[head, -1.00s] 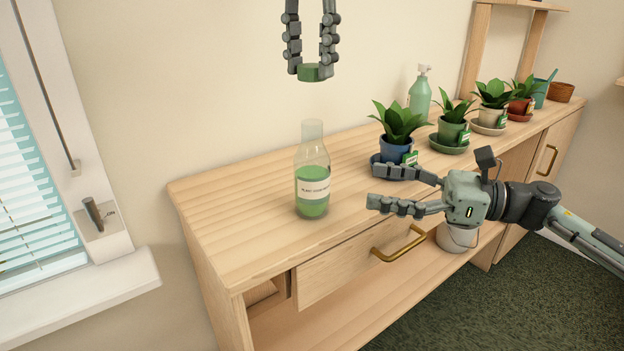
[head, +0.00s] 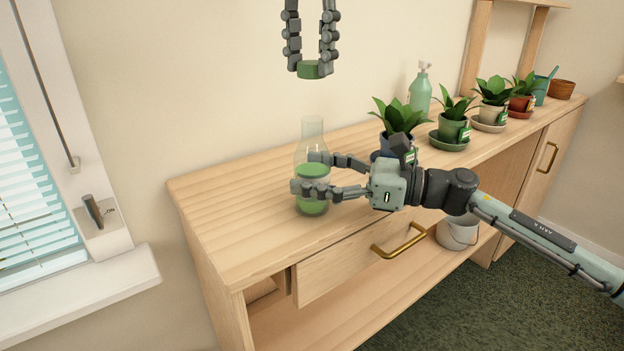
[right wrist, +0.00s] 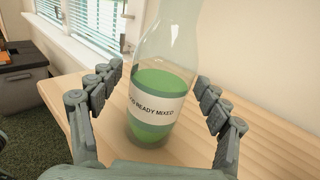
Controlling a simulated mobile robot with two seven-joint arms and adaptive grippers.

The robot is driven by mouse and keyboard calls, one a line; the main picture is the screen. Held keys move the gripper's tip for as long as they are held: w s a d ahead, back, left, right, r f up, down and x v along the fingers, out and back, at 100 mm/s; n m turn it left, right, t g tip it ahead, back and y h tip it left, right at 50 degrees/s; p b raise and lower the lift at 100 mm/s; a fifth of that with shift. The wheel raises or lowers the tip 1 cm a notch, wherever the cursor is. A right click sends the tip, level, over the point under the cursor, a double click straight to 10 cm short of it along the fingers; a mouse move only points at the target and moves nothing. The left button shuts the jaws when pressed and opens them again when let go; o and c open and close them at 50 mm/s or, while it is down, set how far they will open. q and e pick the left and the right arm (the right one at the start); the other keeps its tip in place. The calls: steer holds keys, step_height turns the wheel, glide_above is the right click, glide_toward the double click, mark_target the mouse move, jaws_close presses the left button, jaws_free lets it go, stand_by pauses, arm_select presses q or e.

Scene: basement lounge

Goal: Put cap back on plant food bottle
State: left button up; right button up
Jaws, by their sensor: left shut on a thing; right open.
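The plant food bottle (head: 313,150) stands upright and uncapped on the left part of the wooden cabinet top. It is clear, with green liquid and a white label, which shows in the right wrist view (right wrist: 155,106). My left gripper (head: 310,62) is shut on the green cap (head: 309,70) and holds it in the air above the bottle. My right gripper (head: 318,174) is open, with its fingers on either side of the bottle's lower body. In the right wrist view the right fingers (right wrist: 157,118) show gaps to the bottle on both sides.
The cabinet top (head: 235,205) is bare left of the bottle. Further right are more potted plants and a green pump bottle (head: 420,93). A drawer with a brass handle (head: 399,243) is below the front edge.

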steer(key=shift+a, duration=0.1)
steer(key=shift+c, duration=0.6)
jaws_close()
arm_select(q)
glide_above(311, 121)
steer(key=shift+w+f, duration=0.1)
steer(key=shift+f, duration=2.35)
